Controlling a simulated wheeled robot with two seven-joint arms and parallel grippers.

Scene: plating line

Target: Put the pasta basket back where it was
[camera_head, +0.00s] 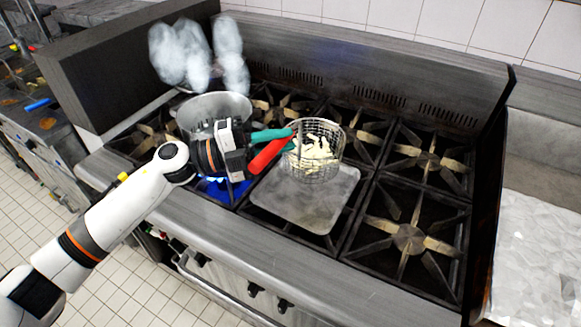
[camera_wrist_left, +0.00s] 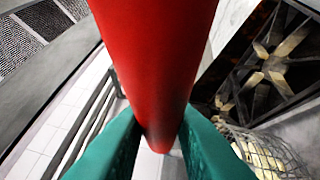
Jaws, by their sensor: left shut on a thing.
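The pasta basket (camera_head: 327,142) is a round wire mesh basket with pale pasta inside and a red handle (camera_head: 268,154). It is upright, on or just above a grey metal tray (camera_head: 321,211) on the stove; I cannot tell if it touches. My left gripper (camera_head: 283,141), with teal fingers, is shut on the red handle. In the left wrist view the handle (camera_wrist_left: 155,60) runs between the fingers (camera_wrist_left: 158,145), and the mesh (camera_wrist_left: 268,155) shows at the lower right. My right gripper is out of view.
A metal pot (camera_head: 214,104) stands on a burner left of the basket, partly behind my left wrist, with steam above and a blue flame (camera_head: 222,188) below. Bare burner grates (camera_head: 408,238) lie to the right. A raised back panel (camera_head: 370,62) closes the stove's rear.

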